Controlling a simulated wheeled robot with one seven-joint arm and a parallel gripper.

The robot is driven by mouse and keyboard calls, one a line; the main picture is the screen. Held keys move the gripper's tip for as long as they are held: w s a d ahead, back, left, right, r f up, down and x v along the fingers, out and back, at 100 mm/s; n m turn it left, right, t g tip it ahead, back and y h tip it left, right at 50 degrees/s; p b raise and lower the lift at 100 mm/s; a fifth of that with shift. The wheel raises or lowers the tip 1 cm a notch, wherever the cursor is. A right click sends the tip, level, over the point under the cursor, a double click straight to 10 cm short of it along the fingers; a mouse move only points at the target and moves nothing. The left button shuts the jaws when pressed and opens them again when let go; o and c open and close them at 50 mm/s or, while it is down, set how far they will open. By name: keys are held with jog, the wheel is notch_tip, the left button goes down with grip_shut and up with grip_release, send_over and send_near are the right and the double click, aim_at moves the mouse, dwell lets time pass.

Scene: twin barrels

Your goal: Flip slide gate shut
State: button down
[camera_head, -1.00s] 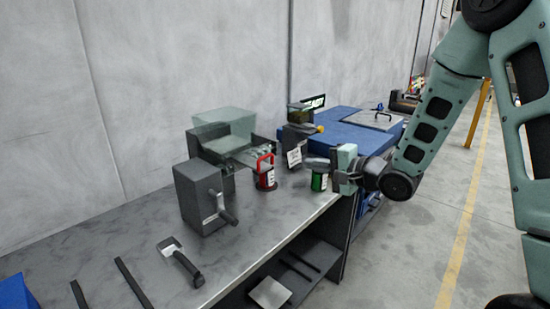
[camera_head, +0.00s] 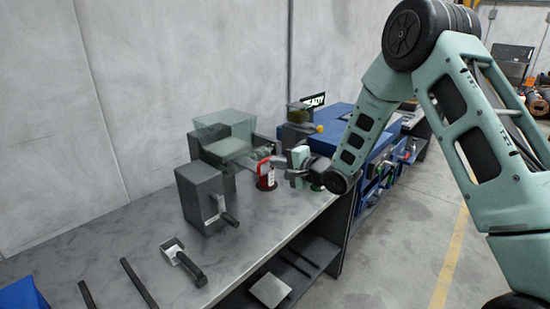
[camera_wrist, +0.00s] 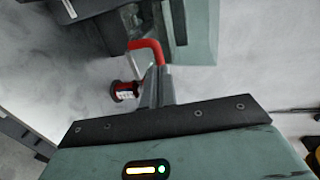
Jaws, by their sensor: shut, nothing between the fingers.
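A red bent handle (camera_head: 263,166) with a white tag stands at the right front of the clear-topped machine (camera_head: 229,135). I cannot tell for sure which part is the slide gate. In the wrist view the red bar (camera_wrist: 147,46) bends just beyond my fingertips, with a red spool-shaped part (camera_wrist: 125,90) to the left. My gripper (camera_head: 282,166) is right beside the red handle, on its right. It also shows in the wrist view (camera_wrist: 158,72), fingers together and empty. Whether the fingertips touch the red bar is unclear. The green-labelled can is mostly hidden behind my gripper.
A dark grey box with a crank (camera_head: 205,198) stands left of the machine. A small scoop-like tool (camera_head: 184,261) lies at the bench front. A yellow-knobbed unit (camera_head: 299,126) and a blue cabinet (camera_head: 338,120) are behind my gripper.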

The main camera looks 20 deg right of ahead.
jog(key=shift+w+a+f, duration=0.15)
jog(key=shift+w+a, duration=0.1)
jog(key=shift+w, duration=0.3)
jog(key=shift+w+a, duration=0.15)
jog(key=shift+w, duration=0.05)
jog(key=x, duration=0.3)
jog(key=r+b+x, duration=0.1)
jog(key=x, duration=0.1)
jog(key=shift+w+a, duration=0.15)
jog(key=shift+w, duration=0.2)
jog(key=shift+w+a+r, duration=0.1)
jog(key=shift+r, duration=0.05)
